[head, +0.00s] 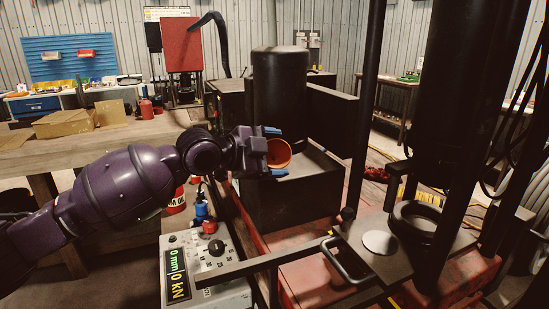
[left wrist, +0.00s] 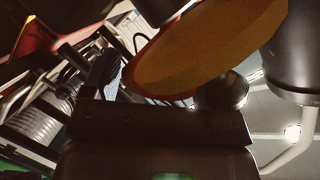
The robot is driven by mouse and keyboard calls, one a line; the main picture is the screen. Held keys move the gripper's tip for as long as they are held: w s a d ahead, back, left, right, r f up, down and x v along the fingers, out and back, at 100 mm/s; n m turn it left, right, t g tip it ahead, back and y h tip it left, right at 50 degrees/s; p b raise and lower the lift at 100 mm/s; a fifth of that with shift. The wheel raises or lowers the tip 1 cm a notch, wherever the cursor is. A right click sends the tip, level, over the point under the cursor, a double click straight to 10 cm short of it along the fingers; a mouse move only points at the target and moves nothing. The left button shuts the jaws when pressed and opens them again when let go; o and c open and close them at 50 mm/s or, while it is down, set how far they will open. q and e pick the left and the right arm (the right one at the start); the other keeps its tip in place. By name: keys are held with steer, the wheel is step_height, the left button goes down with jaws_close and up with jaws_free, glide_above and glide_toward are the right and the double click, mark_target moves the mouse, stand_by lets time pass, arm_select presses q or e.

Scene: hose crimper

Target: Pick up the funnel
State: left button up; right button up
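The orange funnel (head: 279,154) is at the middle of the head view, above or at the near left edge of a black box. Its round mouth is tilted toward the right. My left gripper (head: 273,151) reaches it from the left, with one blue-tipped finger above the funnel and one below it. In the left wrist view the funnel (left wrist: 210,50) fills the upper middle, close to one finger (left wrist: 108,75); the other finger is hidden. I cannot tell whether the fingers press on the funnel. My right gripper is not in view.
The black box (head: 300,205) and a black cylinder (head: 280,90) stand right behind the funnel. A dark post (head: 366,100) rises to the right. A control box with a dial (head: 213,270) and a metal handle (head: 345,262) are in front. A wooden workbench (head: 100,150) is at left.

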arm_select(q)
steer(key=c, duration=0.6)
steer(key=shift+r, duration=0.1)
